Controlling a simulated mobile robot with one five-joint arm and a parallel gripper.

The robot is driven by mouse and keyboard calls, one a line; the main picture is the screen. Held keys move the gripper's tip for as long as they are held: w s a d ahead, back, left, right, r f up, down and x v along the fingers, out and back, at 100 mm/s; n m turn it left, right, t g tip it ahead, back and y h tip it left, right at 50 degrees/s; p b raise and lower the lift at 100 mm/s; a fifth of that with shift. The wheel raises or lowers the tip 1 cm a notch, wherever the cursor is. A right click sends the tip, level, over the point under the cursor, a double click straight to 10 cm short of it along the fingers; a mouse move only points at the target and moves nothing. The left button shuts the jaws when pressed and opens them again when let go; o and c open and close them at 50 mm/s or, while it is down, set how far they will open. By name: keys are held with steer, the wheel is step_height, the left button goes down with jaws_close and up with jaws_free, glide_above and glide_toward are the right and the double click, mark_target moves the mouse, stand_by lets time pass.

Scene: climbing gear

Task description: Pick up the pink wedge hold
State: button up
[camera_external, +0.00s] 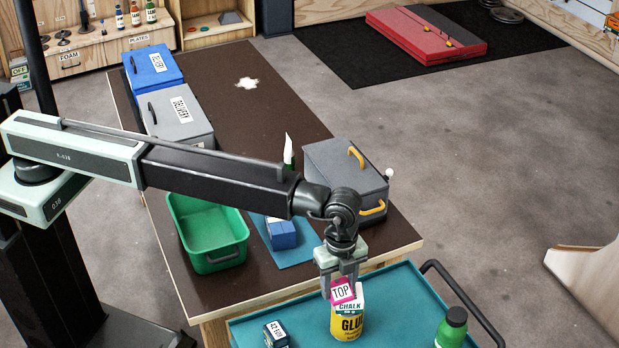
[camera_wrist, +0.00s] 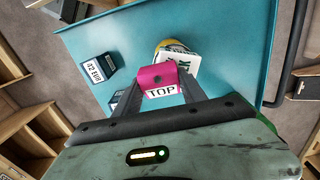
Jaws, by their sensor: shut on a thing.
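The pink wedge hold (camera_external: 342,291) has a white label reading TOP. My gripper (camera_external: 341,283) is shut on it, pointing down above the teal cart top (camera_external: 255,328). In the wrist view the pink wedge hold (camera_wrist: 159,77) sits between the two fingers of my gripper (camera_wrist: 158,88). Just behind and below it are a white chalk block (camera_external: 350,303) and a yellow glue tin (camera_external: 348,326). Whether the hold touches the chalk block is hard to tell.
On the cart, a small dark 42 EUR box (camera_external: 276,334) stands left and a green bottle (camera_external: 452,328) right, by the black handle rail (camera_external: 470,305). The brown table behind bears a green bin (camera_external: 208,232), a grey box (camera_external: 345,180) and a blue block (camera_external: 281,233).

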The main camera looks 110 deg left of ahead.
mark_target(336, 285)
steer(key=shift+r+p, duration=0.7)
steer(key=shift+r, duration=0.05)
step_height(336, 285, up, 2)
steer(key=shift+r+p, duration=0.15)
steer(key=shift+p, duration=0.95)
steer(key=s+r+p, duration=0.2)
steer(key=s, duration=1.4)
steer(key=w, duration=0.5)
steer(key=w+f+b, duration=0.1)
steer(key=w, duration=0.4)
steer(key=w+f+b, duration=0.1)
steer(key=w, duration=0.4)
steer(key=shift+w+d, duration=0.1)
steer(key=shift+w, duration=0.1)
steer(key=f+b, duration=0.4)
steer(key=shift+w, duration=0.2)
steer(key=shift+r, duration=0.2)
steer(key=shift+f, duration=0.15)
steer(key=o, duration=1.5)
